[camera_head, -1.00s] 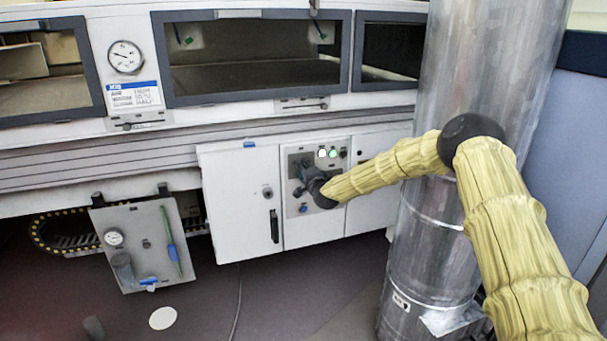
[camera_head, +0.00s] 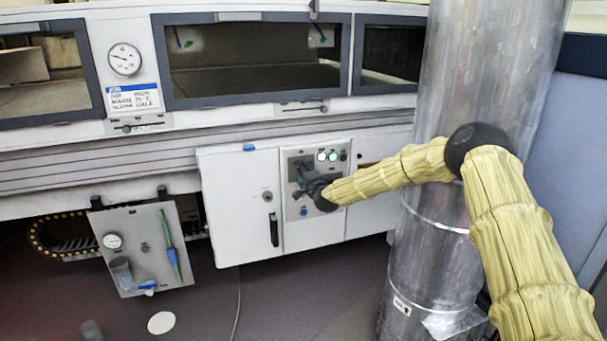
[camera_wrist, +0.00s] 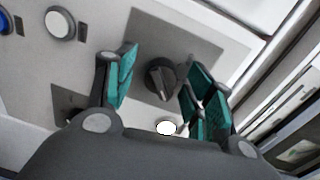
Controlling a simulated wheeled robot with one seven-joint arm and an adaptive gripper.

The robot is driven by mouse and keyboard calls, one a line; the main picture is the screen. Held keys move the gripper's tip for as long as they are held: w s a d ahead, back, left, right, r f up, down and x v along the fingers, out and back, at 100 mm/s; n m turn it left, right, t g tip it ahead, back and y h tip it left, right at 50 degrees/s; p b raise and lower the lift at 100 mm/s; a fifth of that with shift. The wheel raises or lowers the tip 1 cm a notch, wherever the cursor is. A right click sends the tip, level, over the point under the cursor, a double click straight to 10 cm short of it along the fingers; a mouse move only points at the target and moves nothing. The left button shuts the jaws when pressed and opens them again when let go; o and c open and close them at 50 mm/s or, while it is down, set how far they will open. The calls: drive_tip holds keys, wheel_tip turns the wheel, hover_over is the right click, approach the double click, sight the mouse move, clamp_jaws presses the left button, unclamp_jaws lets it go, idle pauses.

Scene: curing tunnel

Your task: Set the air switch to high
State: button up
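A dark round knob with a raised grip (camera_wrist: 160,80), which appears to be the air switch, sits on a grey plate in the wrist view. My gripper (camera_wrist: 158,72) is open, with one teal-padded finger on each side of the knob and visible gaps between. In the head view my gripper (camera_head: 302,181) is in front of the control panel (camera_head: 335,172) and hides the knob. The knob's setting labels are not readable.
A placard (camera_head: 133,98) hangs under a gauge (camera_head: 125,59). A metal column (camera_head: 425,255) stands close to my arm. A hanging plate (camera_head: 128,222) is at left.

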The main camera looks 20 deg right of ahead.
drive_tip(key=shift+r, duration=0.1)
drive_tip(key=s, duration=1.2)
drive_tip(key=shift+d+r, duration=0.3)
drive_tip(key=s+a+f+n+g+y, duration=0.1)
drive_tip(key=s+a+f+n+g, duration=0.1)
drive_tip(key=s+a+f, duration=0.35)
drive_tip(key=s+a+f+n+g, duration=0.25)
drive_tip(key=s+f, duration=0.35)
drive_tip(key=f, duration=0.4)
drive_tip(key=s+a+f+n+g+y, duration=0.1)
drive_tip(key=s+a+f+n, duration=0.1)
drive_tip(key=s+a+f, duration=0.45)
drive_tip(key=s+f+n+g, duration=0.35)
drive_tip(key=s+f, duration=0.55)
drive_tip(key=s, duration=0.5)
drive_tip(key=s+f+n+g, duration=0.2)
drive_tip(key=s+f+g, duration=0.2)
drive_tip(key=s+f, duration=0.7)
drive_tip(key=s+d+r+n+g+h, duration=0.1)
drive_tip(key=s+d+n+g, duration=0.15)
drive_tip(key=s, duration=0.85)
drive_tip(key=s+d+r+n+g+h, duration=0.1)
drive_tip(key=s+d+g+h, duration=0.15)
drive_tip(key=s, duration=0.95)
wheel_tip(320, 180, up, 27)
drive_tip(key=p, duration=2.6)
drive_tip(key=shift+s+d+f+t+p, duration=0.2)
drive_tip(key=shift+s+t+p, duration=0.1)
drive_tip(key=shift+t+p, duration=0.1)
